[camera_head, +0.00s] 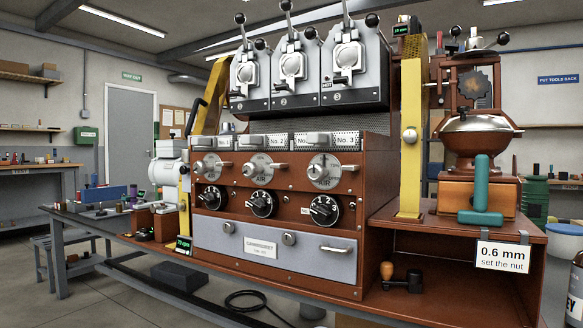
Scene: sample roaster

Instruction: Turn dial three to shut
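The panel of the brown machine has three columns. Under the "No. 3" plate (346,141) at the right is a silver round dial marked "AIR" (325,182). Its bar handle (328,169) lies roughly level across the face. Other small lettering at its rim is too small to read for certain. Below it is a black numbered knob (324,211). Two similar silver dials, the middle (262,170) and the left (209,166), sit to the left, each above a black knob. My gripper is not in view.
A yellow upright post (410,145) stands right of the panel. Beyond it a brown shelf holds a grinder (475,130) and a teal L-shaped piece (482,190). A grey drawer (275,250) is below the knobs. The space before the dials looks clear.

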